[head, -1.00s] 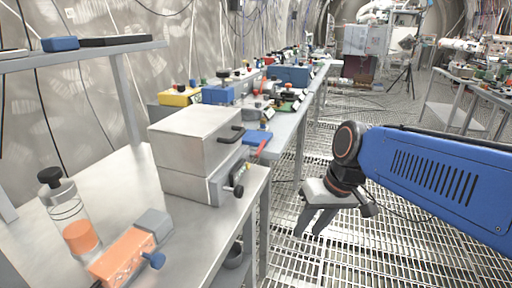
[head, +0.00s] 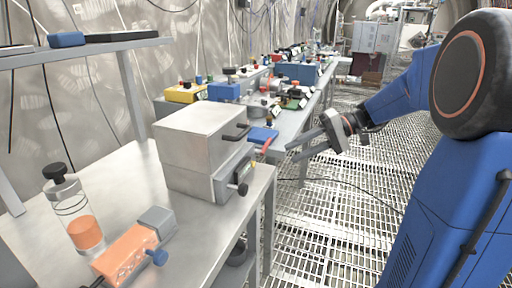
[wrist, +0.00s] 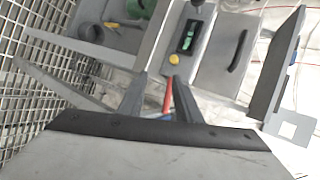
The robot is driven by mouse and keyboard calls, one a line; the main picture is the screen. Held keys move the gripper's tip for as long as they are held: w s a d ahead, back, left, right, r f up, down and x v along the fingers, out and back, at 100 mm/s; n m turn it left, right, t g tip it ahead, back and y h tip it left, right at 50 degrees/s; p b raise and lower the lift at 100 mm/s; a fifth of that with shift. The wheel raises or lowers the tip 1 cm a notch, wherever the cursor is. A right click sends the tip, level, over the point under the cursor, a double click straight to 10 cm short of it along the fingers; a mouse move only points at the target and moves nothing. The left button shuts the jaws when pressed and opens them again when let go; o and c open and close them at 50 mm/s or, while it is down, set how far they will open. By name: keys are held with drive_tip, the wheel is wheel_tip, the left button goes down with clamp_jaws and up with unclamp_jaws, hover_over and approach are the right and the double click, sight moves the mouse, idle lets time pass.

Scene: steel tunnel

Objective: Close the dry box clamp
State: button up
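The dry box (head: 205,150) is a grey metal box on the bench, its lid down, with a dark handle on the front. A red lever (head: 266,145), apparently the clamp's, sticks out from the front near the handle. My gripper (head: 292,152) is right of the lever, its fingers pointing left towards the box. It is open and looks empty. In the wrist view the box shows with its handle (wrist: 238,50), and the red lever (wrist: 168,95) appears between the two fingers. I cannot tell whether they touch it. The clamp's latch is not clear.
An orange-and-grey device (head: 135,252) and a clear bottle with orange contents (head: 75,215) stand at the bench's near left. A blue block (head: 262,135) lies behind the box's front. More instruments line the bench beyond.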

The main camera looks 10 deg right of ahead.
drive_tip(key=w+d+r+t+y, duration=0.1)
drive_tip(key=w+d+r+y, duration=0.15)
drive_tip(key=w+d, duration=0.35)
drive_tip(key=x, duration=1.7)
drive_tip(key=shift+a+f, duration=0.2)
drive_tip(key=shift+a, duration=0.15)
drive_tip(key=shift+w, duration=0.1)
clamp_jaws()
